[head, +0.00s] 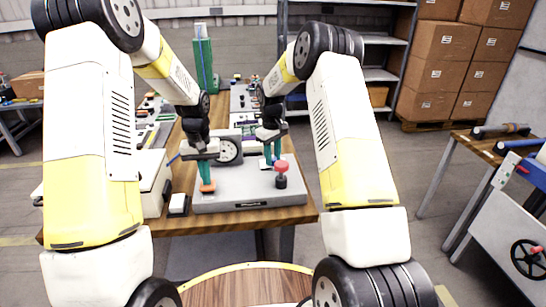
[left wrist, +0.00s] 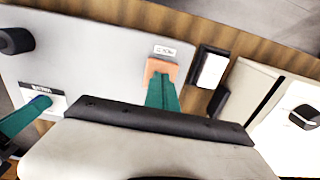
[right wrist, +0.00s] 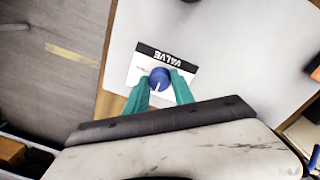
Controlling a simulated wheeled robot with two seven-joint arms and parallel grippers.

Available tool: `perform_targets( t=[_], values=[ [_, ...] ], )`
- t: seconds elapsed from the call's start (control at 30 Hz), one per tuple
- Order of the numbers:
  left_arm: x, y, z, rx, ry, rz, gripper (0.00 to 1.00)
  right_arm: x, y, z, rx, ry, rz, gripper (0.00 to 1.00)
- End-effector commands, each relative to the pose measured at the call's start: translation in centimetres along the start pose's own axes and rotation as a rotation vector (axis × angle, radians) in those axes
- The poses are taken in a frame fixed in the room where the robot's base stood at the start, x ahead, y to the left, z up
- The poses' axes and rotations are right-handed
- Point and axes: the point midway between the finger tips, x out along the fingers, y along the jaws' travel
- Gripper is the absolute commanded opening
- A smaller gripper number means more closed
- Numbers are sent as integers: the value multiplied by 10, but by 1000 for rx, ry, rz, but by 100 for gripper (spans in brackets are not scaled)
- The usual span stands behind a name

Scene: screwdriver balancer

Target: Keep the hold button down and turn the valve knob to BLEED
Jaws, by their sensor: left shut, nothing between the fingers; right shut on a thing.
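The grey balancer box (head: 240,202) sits on the wooden table. My left gripper (head: 207,186) is shut and empty, its green fingertips down on the orange hold button, which also shows in the left wrist view (left wrist: 152,68) beside a small label. Whether the button is pressed in is too small to tell. My right gripper (right wrist: 164,88) is shut on the blue valve knob (right wrist: 160,76), one green finger on each side. A white pointer line on the knob points toward the bottom of the right wrist view. The VALVE plate (right wrist: 158,53) appears upside down there; its position marks are unreadable.
A red mushroom knob (head: 281,166) on a black post stands at the box's right, close to my right gripper. A round gauge (head: 228,151) stands at the back. A white block in a black holder (head: 178,204) lies left of the box.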

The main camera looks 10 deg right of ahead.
Motion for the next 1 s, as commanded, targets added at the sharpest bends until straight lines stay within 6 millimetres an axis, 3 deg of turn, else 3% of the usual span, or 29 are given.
perform_targets(
  t=[0.27, 0.3, 0.4, 0.77, 1.0],
  values=[
    [1, 0, 1, 0, -2, 0, 0, -1, 1, 0, -2, 1, 2, 0],
    [1, 0, 1, 0, -2, 0, 0, -1, 1, 0, -2, 1, 2, 32],
    [1, 0, 1, 0, -2, 0, 0, -1, 1, 0, -1, 1, 2, 51],
    [1, 0, 0, 0, -2, 0, 0, -3, 0, 0, 0, 1, 1, 52],
    [1, 0, 0, 0, -2, 0, 0, -39, 0, -1, 0, 4, 3, 52]
  ],
)
